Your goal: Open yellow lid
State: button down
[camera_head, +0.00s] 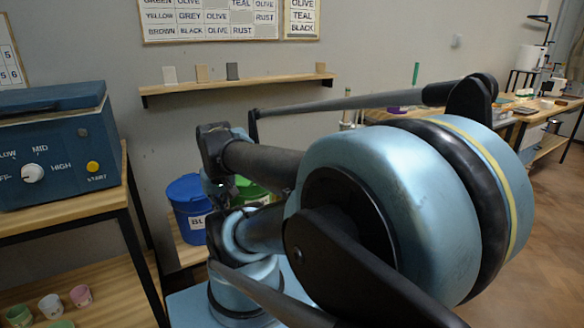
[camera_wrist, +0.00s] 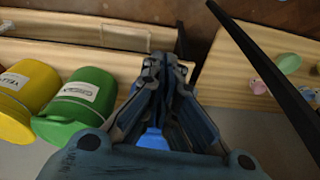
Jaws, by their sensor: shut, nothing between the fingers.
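The yellow bucket (camera_wrist: 30,88) shows at the left edge of the wrist view, partly cut off. Its yellow lid (camera_wrist: 10,122) is at the lower left and looks seated on the bucket, though I see only part of it. My gripper (camera_wrist: 160,62) is in the middle of the wrist view, shut and empty, to the right of the yellow bucket and apart from it. In the head view my arm hides the yellow bucket, and I cannot make out the gripper clearly there.
A green bucket (camera_wrist: 84,95) stands between the yellow one and my gripper. A blue bucket (camera_head: 187,208) stands on a low wooden shelf (camera_head: 188,252). A blue machine (camera_head: 55,145) and small cups (camera_head: 50,304) are at left. A wall shelf (camera_head: 240,84) is above.

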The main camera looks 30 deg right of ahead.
jog(key=w+d+r+m, duration=0.3)
jog(key=w+d+m, duration=0.3)
jog(key=d+m, duration=0.3)
jog(key=w+d+r+m, duration=0.3)
jog(key=w+d+m, duration=0.4)
jog(key=d+m, duration=0.25)
jog(key=s+d+f+m+t, duration=0.1)
jog(key=d+f+m, duration=0.1)
jog(key=d+m, duration=0.85)
jog(key=s+d+f+m, duration=0.15)
jog(key=d+m, duration=0.45)
jog(key=d, duration=1)
jog(key=w+f, duration=0.5)
jog(key=f, duration=0.2)
jog(key=shift+w+d, duration=0.15)
jog(key=shift+w, duration=0.1)
